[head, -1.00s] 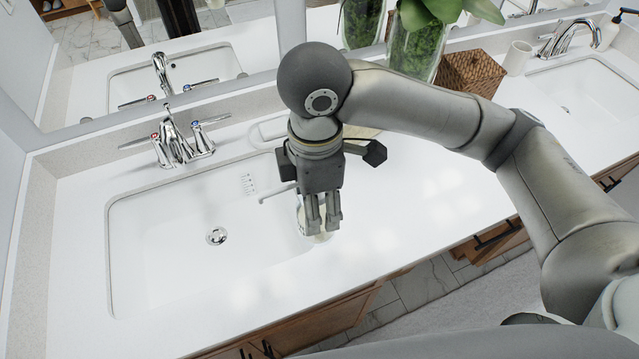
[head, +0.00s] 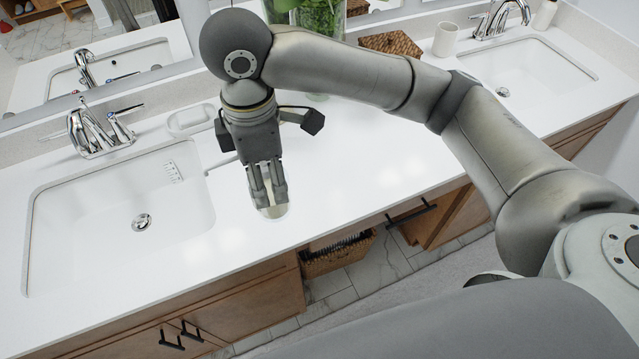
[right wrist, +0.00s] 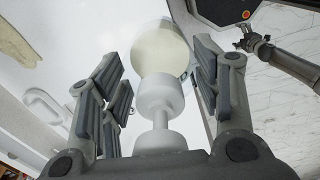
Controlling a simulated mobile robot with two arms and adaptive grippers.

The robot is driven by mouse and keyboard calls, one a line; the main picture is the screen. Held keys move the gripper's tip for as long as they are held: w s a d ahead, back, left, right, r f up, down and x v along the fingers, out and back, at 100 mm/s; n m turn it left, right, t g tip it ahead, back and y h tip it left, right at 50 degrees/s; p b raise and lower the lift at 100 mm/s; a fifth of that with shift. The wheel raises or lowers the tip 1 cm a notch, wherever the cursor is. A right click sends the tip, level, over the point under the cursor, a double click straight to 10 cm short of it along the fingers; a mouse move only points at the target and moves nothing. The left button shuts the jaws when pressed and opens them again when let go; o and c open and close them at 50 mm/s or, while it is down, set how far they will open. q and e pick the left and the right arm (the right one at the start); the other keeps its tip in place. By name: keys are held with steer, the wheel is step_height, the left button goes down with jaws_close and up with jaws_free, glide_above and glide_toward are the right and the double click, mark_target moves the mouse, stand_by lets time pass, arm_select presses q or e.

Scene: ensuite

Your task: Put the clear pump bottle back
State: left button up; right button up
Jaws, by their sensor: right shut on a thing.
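My right gripper (head: 268,188) points down over the white counter, to the right of the left sink, and is shut on the clear pump bottle (head: 274,210). Only the bottle's lower part shows below my fingers in the head view. In the right wrist view the bottle (right wrist: 160,50) is a pale, rounded body with a white collar and pump stem between my two fingers (right wrist: 160,85). I cannot tell whether its base touches the counter.
The left sink (head: 110,235) and its chrome faucet (head: 100,130) lie left. A white soap dish (head: 190,118) is behind my gripper. A glass vase with greenery (head: 320,20), a wicker box (head: 392,42) and a white cup (head: 445,40) stand at the back. The counter right of my gripper is clear.

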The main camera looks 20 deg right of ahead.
arm_select(q)
steer(key=a+r+p, duration=0.1)
steer(key=w+a+r+p, duration=0.2)
steer(key=r+p, duration=0.1)
steer(key=shift+w, duration=0.25)
arm_select(e)
steer(key=w+d+f, duration=0.8)
steer(key=w+f, duration=0.3)
steer(key=f, duration=0.2)
steer(key=shift+d+f, duration=0.1)
arm_select(q)
steer(key=shift+r, duration=0.1)
arm_select(e)
steer(key=o, duration=1.7)
steer(key=shift+f, duration=0.1)
